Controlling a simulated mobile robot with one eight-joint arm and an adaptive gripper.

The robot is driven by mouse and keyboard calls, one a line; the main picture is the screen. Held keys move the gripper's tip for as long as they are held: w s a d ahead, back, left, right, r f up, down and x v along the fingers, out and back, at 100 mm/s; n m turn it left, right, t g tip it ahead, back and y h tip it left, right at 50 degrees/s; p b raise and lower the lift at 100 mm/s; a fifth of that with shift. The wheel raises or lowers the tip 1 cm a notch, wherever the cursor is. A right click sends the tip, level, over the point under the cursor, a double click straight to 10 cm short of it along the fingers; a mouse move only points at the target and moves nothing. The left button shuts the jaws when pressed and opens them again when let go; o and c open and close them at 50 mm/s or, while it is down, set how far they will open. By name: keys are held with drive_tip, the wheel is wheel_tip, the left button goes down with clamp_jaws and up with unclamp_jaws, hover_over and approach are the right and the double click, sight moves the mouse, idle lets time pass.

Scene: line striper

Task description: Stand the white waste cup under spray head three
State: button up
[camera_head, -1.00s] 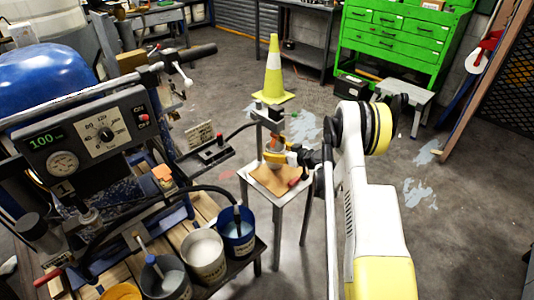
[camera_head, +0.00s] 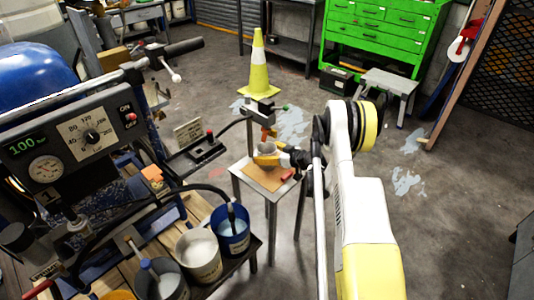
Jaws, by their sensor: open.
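A small white cup (camera_head: 269,148) shows partly on the small metal stand (camera_head: 243,178), just below a spray head (camera_head: 263,116) with an orange nozzle (camera_head: 266,133). The cup looks upright. My gripper (camera_head: 268,157) comes in from the right with its yellow fingers at the cup and hides part of it. The fingers are open, beside or around the cup; contact is too small to tell. I cannot read a number on the spray head.
A brown sheet (camera_head: 264,180) and a red item (camera_head: 288,174) lie on the stand. A traffic cone (camera_head: 258,68) stands behind. Buckets of paint (camera_head: 233,232) and the striper's gauge panel (camera_head: 75,140) fill the left. The floor at right is mostly clear.

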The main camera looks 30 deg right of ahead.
drive_tip(key=shift+s+r, duration=0.15)
drive_tip(key=shift+r, duration=0.1)
drive_tip(key=p+v, duration=0.1)
drive_tip(key=v, duration=0.9)
drive_tip(key=shift+s+d+p, duration=0.2)
drive_tip(key=shift+s+p, duration=0.2)
drive_tip(key=s+a+r+m+g+h, duration=0.1)
drive_tip(key=s+a+r+g, duration=0.1)
drive_tip(key=a+r, duration=0.7)
drive_tip(key=s+a+r+m+g, duration=0.1)
drive_tip(key=s+a+r+g, duration=0.15)
drive_tip(key=a+r, duration=0.6)
drive_tip(key=s+a+r+m+h, duration=0.1)
drive_tip(key=s+a+r, duration=0.2)
drive_tip(key=s, duration=0.9)
drive_tip(key=s+a+r+m+g+h, duration=0.1)
drive_tip(key=s+a+r, duration=0.3)
drive_tip(key=s, duration=0.8)
drive_tip(key=shift+s+a+r+h, duration=0.3)
drive_tip(key=shift+s+r+h, duration=0.05)
drive_tip(key=shift+r+h, duration=0.45)
